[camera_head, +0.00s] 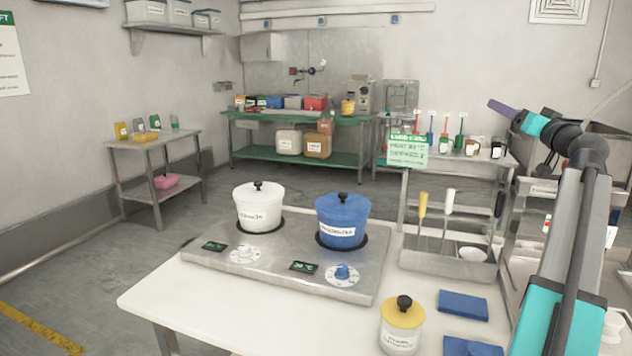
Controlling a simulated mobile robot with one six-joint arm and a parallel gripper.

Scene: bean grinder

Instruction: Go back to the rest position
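My arm (572,235) rises along the right edge of the view and bends left at a dark joint near the top. Its far end narrows to a teal and purple tip (503,110), which looks like my gripper. It is small, seen from the side, and no separate fingers show. Nothing visible hangs from it. It is in the air at the upper right, apart from the pots. A white lidded pot (258,212) and a blue lidded pot (342,222) stand upright on a steel two-plate cooker (285,268).
The cooker stands on a white table (160,300). A yellow-lidded jar (402,325) and blue cloths (463,305) lie near its right front. A steel rack (447,262) with utensils stands behind. Shelving tables (290,118) line the back wall. Grey floor (90,270) is clear at left.

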